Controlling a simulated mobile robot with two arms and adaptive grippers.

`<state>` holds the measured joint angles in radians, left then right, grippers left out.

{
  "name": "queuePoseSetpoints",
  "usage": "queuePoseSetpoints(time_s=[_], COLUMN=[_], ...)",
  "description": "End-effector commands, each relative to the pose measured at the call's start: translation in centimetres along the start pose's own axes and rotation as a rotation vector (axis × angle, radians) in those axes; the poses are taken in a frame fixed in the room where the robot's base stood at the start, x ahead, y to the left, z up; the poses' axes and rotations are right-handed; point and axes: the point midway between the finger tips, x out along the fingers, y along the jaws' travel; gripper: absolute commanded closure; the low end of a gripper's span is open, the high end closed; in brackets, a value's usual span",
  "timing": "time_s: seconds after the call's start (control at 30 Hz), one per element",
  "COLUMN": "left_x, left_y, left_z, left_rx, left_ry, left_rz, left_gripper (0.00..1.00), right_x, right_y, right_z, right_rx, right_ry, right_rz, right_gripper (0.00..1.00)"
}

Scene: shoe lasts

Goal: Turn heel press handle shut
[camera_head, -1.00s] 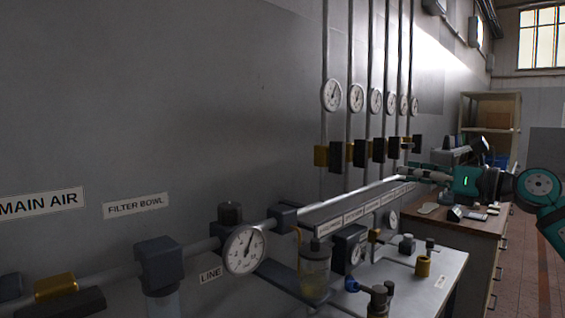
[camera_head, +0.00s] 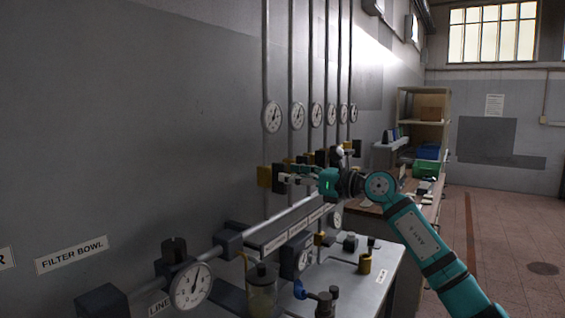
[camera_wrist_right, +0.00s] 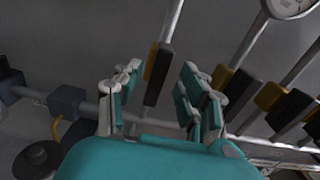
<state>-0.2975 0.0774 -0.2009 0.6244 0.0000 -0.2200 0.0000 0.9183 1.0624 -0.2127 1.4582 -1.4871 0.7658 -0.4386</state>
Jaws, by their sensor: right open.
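A row of small valves with yellow bodies and black handles runs along the vertical pipes on the wall. The labels below are too small to read, so I cannot tell which is the heel press handle. My right gripper (camera_head: 288,178) is open beside the near end of the row, close to the nearest valve (camera_head: 264,177). In the right wrist view, a black handle (camera_wrist_right: 157,85) with a yellow side shows between the open fingers of the right gripper (camera_wrist_right: 160,76), with no clear contact. My left gripper is not in view.
Several gauges (camera_head: 272,117) sit on the pipes above the valves. Below are a labelled rail (camera_head: 290,226), a large line gauge (camera_head: 191,286) and a grey bench (camera_head: 375,285) with fittings. A shelf (camera_head: 420,110) stands farther back. The floor at right is open.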

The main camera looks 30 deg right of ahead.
Motion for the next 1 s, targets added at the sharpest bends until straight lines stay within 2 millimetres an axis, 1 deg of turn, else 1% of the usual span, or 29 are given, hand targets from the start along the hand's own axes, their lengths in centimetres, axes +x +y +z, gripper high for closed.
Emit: queuePoseSetpoints(time_s=[0.03,0.2,0.33,0.57,0.6,0.9,1.0], left_x=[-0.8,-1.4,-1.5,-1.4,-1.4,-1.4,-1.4], left_y=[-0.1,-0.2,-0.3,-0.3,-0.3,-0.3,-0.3], left_z=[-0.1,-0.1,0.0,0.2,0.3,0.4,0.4], left_rx=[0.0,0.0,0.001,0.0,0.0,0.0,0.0], left_ry=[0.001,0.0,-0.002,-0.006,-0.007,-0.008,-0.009], left_rz=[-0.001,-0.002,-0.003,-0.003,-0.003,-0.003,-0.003], left_gripper=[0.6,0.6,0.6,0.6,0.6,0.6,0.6], right_x=[0.9,2.7,3.2,3.3,3.3,3.3,3.3], right_y=[0.1,0.0,0.0,0.0,0.0,0.0,0.0], right_z=[0.4,0.2,0.0,0.0,-0.1,0.0,0.0], right_rx=[0.003,0.002,0.0,-0.001,-0.001,0.0,0.0], right_ry=[-0.002,-0.002,-0.001,-0.001,0.0,0.0,0.0], right_rz=[0.003,0.001,-0.001,-0.001,-0.001,0.0,0.0], right_gripper=[0.6,0.6,0.6,0.6,0.61,1.0,1.0])
